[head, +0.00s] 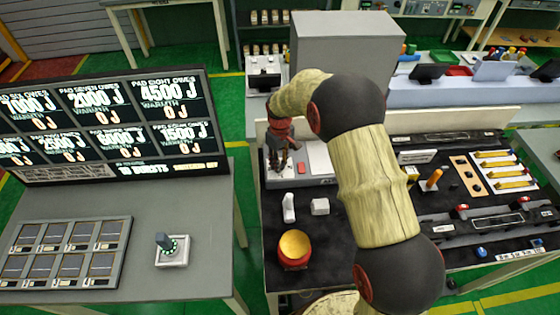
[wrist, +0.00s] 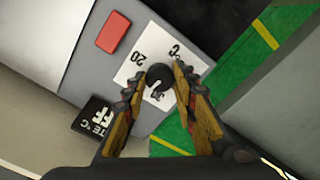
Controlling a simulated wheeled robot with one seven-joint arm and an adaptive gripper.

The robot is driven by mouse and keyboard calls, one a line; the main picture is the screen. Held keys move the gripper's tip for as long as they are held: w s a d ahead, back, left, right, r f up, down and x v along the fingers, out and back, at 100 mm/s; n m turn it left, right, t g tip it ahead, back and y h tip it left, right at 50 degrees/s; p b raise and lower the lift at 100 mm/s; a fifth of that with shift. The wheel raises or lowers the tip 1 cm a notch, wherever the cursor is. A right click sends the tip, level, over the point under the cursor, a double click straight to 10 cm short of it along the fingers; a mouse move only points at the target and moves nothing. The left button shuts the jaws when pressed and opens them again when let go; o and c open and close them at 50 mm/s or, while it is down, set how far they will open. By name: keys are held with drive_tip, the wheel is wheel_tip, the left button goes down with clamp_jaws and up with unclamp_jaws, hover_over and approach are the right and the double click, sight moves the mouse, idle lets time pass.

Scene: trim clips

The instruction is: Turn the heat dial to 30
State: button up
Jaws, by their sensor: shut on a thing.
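The heat dial (wrist: 159,76) is a small dark knob in the wrist view. It sits on a white scale plate (wrist: 132,72) marked with "20", "°C" and a partly covered number beginning with 3. My gripper (wrist: 157,92) has its two yellow-padded fingers on either side of the knob, shut on it. The exact pointer direction is hidden by the fingers. In the head view my gripper (head: 281,160) reaches down onto the grey and white unit (head: 318,158) at the back left of the dark bench; the dial is hidden there.
A red button (wrist: 114,32) and a black label plate (wrist: 100,119) are close to the dial. On the bench stand a white switch (head: 289,208), a white block (head: 320,206) and a large yellow-topped red button (head: 294,248). A large grey box (head: 345,50) stands behind.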

drive_tip(key=n, duration=0.7)
drive_tip(key=shift+p, duration=0.3)
idle(0.4)
drive_tip(key=o, duration=1.2)
drive_tip(key=shift+c, duration=0.2)
drive_tip(key=shift+r, duration=0.1)
wheel_tip(320, 180, up, 12)
